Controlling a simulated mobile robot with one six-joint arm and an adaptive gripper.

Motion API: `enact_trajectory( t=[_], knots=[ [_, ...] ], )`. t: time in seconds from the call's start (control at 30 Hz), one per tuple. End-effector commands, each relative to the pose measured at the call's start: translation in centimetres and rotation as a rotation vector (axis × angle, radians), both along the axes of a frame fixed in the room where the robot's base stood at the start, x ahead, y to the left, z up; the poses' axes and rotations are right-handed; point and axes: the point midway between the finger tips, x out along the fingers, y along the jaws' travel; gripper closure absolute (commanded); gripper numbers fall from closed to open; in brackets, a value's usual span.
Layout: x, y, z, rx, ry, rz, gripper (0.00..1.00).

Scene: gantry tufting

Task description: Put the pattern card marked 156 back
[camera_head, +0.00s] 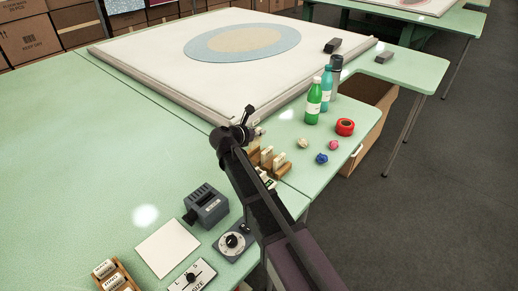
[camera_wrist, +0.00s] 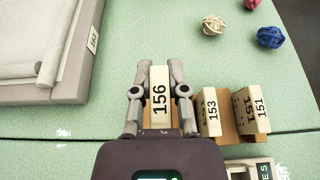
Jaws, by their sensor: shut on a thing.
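The pattern card marked 156 (camera_wrist: 159,100) is pale with black digits. It stands between the fingers of my gripper (camera_wrist: 159,76), which is shut on it. The cards marked 153 (camera_wrist: 212,112) and 151 (camera_wrist: 253,110) stand just right of it, in a wooden rack (camera_wrist: 228,130). Card 156 is roughly in line with them; my gripper hides its lower end, so I cannot tell whether it sits in the rack. In the head view, my gripper (camera_head: 249,132) is just left of the rack's cards (camera_head: 267,157).
Green bottle (camera_head: 313,101), teal bottle (camera_head: 327,83), red tape roll (camera_head: 345,127) and several small yarn balls (camera_head: 321,158) lie beyond the rack. A large framed cloth (camera_head: 150,55) is behind. Grey box (camera_head: 207,206), dial unit (camera_head: 234,242) and white sheet (camera_head: 167,247) are nearer.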

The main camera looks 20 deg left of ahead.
Motion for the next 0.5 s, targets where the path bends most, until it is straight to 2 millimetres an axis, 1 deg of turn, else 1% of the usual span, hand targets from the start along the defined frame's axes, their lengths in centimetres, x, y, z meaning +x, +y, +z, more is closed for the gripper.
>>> enact_trajectory(
  t=[0.03,0.13,0.27,0.5],
  knots=[
    [-0.01,0.01,-0.90,0.000,0.000,0.000,1.00],
    [-0.01,0.03,-1.45,0.000,0.000,0.000,1.00],
    [-0.02,0.05,-1.74,0.000,0.000,0.001,1.00],
    [-0.04,0.06,-1.66,0.000,0.000,0.001,1.00]
  ],
)
